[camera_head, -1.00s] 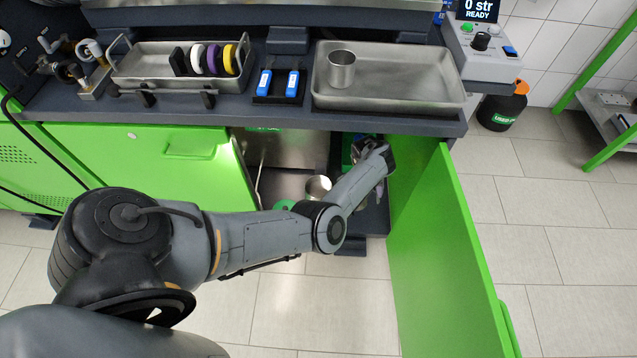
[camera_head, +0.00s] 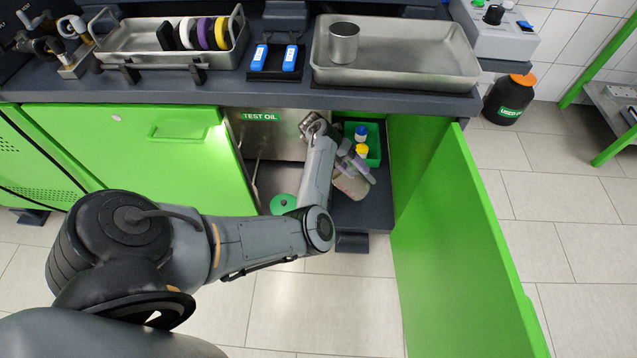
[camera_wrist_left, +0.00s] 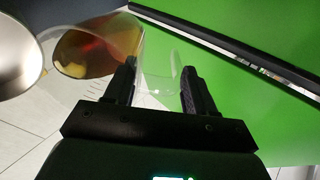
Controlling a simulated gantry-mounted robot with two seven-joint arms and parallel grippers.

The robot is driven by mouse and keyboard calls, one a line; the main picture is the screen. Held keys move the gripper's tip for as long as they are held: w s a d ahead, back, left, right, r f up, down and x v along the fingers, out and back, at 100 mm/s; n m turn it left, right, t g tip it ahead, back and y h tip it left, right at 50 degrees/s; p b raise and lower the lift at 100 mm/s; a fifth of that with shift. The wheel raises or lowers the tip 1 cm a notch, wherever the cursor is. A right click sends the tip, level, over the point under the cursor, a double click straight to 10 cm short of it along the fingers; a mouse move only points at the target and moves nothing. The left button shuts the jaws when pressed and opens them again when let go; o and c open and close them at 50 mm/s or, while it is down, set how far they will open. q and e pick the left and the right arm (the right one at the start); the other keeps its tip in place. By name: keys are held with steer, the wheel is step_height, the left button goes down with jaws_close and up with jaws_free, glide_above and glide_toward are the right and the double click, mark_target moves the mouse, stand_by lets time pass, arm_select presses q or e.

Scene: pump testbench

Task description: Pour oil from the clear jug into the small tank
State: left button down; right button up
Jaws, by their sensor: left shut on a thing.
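My left gripper (camera_head: 352,160) is inside the open cabinet, shut on the clear jug (camera_head: 350,185), which hangs just right of my forearm. In the left wrist view the gripper (camera_wrist_left: 158,85) has its fingers on either side of the jug's clear handle part. Amber oil shows inside the jug (camera_wrist_left: 100,50). The steel tank labelled TEST OIL (camera_head: 262,140) stands in the cabinet left of the gripper; my forearm covers part of it. A round metal rim or cup (camera_wrist_left: 15,55) is beside the jug in the left wrist view. No oil stream is visible.
A green lid (camera_head: 283,204) lies in front of the tank. A green bin (camera_head: 374,145) with blue- and yellow-capped bottles is behind the jug. The open green door (camera_head: 455,240) bounds the right side. The bench edge (camera_head: 240,98) is above.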

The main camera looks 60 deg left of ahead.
arm_select(q)
steer(key=shift+s+a+f+t+h+b, duration=0.15)
steer(key=shift+a+t+h+b, duration=0.15)
steer(key=shift+b, duration=0.55)
steer(key=shift+s+b, duration=0.1)
steer(key=shift+b, duration=0.55)
steer(key=shift+a, duration=0.1)
steer(key=shift+s+a+r+t+h+p, duration=0.15)
steer(key=shift+r+t+h+p, duration=0.15)
steer(key=shift+h, duration=0.1)
steer(key=shift+s+a+r, duration=0.1)
steer(key=shift+r, duration=0.05)
steer(key=shift+s+a, duration=0.1)
steer(key=shift+s+a+r+t+h+p, duration=0.15)
steer(key=shift+t+h+p, duration=0.25)
steer(key=shift+p, duration=0.1)
steer(key=shift+s+a+r+h+p, duration=0.1)
steer(key=shift+s+a+h+p, duration=0.15)
steer(key=shift+p, duration=0.2)
steer(key=shift+a+t+h+p, duration=0.15)
steer(key=shift+t+h+p, duration=0.1)
steer(key=shift+t+p, duration=0.2)
